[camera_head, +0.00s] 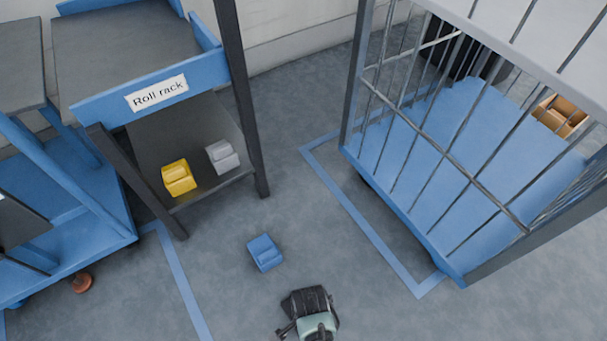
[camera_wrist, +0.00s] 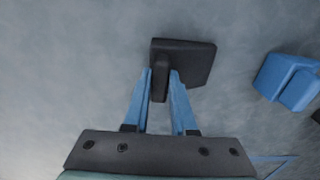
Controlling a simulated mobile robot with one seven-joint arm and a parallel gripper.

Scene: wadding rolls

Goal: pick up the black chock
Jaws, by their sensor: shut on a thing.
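The black chock (camera_wrist: 188,62) shows in the wrist view with its narrow ridge between the two blue fingers of my gripper (camera_wrist: 161,84). The fingers are shut on that ridge. In the head view my gripper (camera_head: 305,305) is at the bottom middle, seen from above, and its dark body covers the chock. I cannot tell whether the chock touches the floor or is raised.
A blue chock (camera_head: 265,252) lies on the floor close by; it also shows in the wrist view (camera_wrist: 288,80). A yellow chock (camera_head: 179,177) and a grey chock (camera_head: 222,156) sit on the roll rack's lower shelf (camera_head: 190,130). A barred blue-floored cage (camera_head: 425,150) stands right.

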